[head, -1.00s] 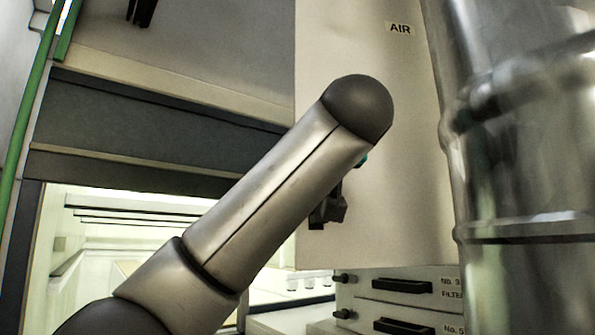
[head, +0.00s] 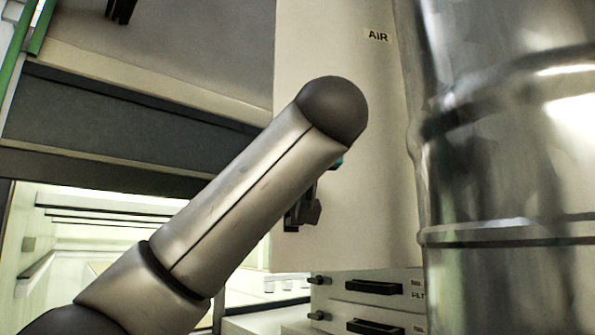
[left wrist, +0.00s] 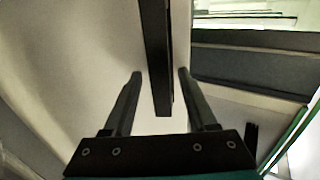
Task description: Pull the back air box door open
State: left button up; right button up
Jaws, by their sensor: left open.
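The air box (head: 345,110), a pale panel labelled "AIR", stands right of centre in the head view. My left arm crosses in front of it and hides part of it. In the left wrist view my left gripper (left wrist: 160,73) is open. A long dark bar (left wrist: 156,50), apparently the door's handle, runs down between its two fingers, with gaps visible on both sides. A pale panel (left wrist: 70,60) lies to the left of the bar. In the head view, a small dark part shows just below my forearm; I cannot tell whether it is gripper or handle. My right gripper is not seen.
A large shiny metal cylinder (head: 500,170) stands close at the right and covers the box's right side. Drawers with dark handles (head: 374,287) sit below the box. A grey beam (head: 90,115) and a lit tunnel opening (head: 80,225) are at the left.

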pick_arm(q)
jog(key=s+d+b, duration=0.1)
jog(key=s+b, duration=0.5)
jog(key=s, duration=0.9)
jog(key=shift+d, duration=0.3)
jog(key=shift+s, duration=0.1)
